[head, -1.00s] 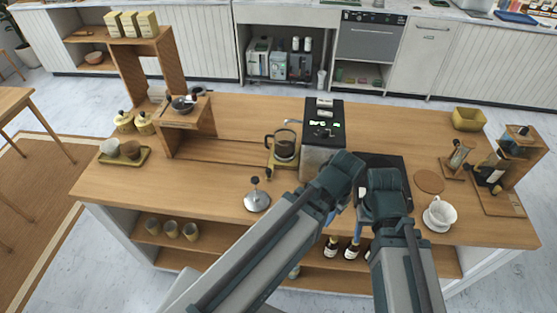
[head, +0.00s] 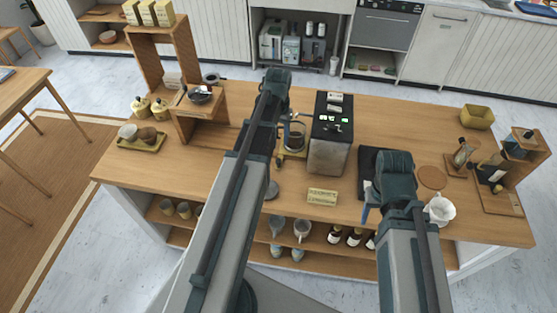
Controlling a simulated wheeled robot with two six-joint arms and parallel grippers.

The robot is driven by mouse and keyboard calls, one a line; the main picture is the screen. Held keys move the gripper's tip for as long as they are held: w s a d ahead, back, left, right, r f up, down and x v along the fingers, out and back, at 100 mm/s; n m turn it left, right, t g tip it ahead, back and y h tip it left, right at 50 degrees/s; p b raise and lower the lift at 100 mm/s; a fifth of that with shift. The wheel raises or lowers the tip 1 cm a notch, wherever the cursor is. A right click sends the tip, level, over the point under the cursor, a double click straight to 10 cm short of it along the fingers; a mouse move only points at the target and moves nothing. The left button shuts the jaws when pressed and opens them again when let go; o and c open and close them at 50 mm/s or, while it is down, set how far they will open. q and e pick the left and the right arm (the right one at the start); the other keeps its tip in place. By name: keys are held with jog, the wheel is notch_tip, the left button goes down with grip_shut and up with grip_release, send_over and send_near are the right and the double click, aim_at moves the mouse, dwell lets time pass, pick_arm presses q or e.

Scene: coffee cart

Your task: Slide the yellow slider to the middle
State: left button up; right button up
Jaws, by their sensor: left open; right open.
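I cannot make out the yellow slider with certainty. A pale yellow panel (head: 323,197) with small dark markings lies near the counter's front edge, between my arms; its details are too small to read. Another yellow piece (head: 284,156) shows under the glass carafe (head: 295,138), left of the coffee machine. My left arm reaches up across the counter left of the carafe; its fingers are hidden behind the arm. My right gripper (head: 369,203) is open, pointing down at the counter's front right of the panel, partly covered by my arm. No contact between it and the panel shows.
The coffee machine (head: 330,135) stands behind the panel. A black mat (head: 370,163) lies beside my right arm, with a white dripper (head: 440,210) further right. A wooden shelf (head: 201,105) stands at the left. Free counter shows at the back right.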

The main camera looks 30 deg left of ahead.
aim_at(278, 160)
pick_arm(q)
notch_tip(278, 160, down, 14)
jog(key=b, duration=1.3)
jog(key=shift+r, duration=0.15)
grip_shut()
dwell(0.7)
